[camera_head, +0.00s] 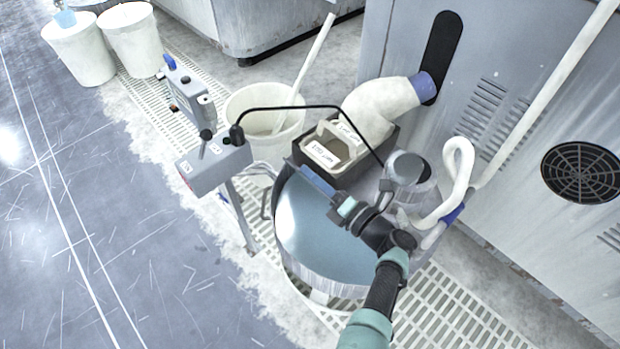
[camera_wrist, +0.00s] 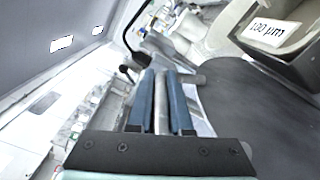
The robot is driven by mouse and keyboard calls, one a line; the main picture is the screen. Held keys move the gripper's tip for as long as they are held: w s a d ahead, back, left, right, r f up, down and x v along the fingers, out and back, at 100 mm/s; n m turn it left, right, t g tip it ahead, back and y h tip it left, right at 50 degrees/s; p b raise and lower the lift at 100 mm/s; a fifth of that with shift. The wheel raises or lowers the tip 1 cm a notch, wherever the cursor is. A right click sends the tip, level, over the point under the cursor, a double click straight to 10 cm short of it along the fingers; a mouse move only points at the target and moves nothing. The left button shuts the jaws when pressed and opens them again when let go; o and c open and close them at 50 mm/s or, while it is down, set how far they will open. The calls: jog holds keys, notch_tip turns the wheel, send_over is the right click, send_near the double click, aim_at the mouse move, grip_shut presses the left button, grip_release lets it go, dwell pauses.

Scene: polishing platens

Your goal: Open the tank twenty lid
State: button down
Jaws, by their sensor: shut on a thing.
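A round drum-like tank (camera_head: 330,289) stands on the floor grating with a smooth blue-grey disc surface (camera_head: 310,238) on top. I see no number on it, so I cannot tell if it is tank twenty or if the disc is its lid. My gripper (camera_head: 312,178) reaches over the far side of the disc, beside a box. In the wrist view my gripper (camera_wrist: 161,80) has its two blue fingers shut on a grey metal bar (camera_wrist: 161,105). What the bar is fixed to is hidden. A dark flat surface (camera_wrist: 250,115) lies right of the fingers.
A dark box with labelled light containers (camera_head: 324,153) sits behind the disc. A grey control post (camera_head: 215,168) stands left, with a thin black hose arching over. A white bucket (camera_head: 250,100) is behind. A vented grey cabinet (camera_head: 510,140) bounds the right. The left floor is clear.

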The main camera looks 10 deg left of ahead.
jog(key=shift+r, duration=0.1)
jog(key=c, duration=0.8)
grip_release()
jog(key=shift+c, duration=0.2)
jog(key=p+v, duration=0.3)
jog(key=v, duration=1)
jog(key=shift+a, duration=0.1)
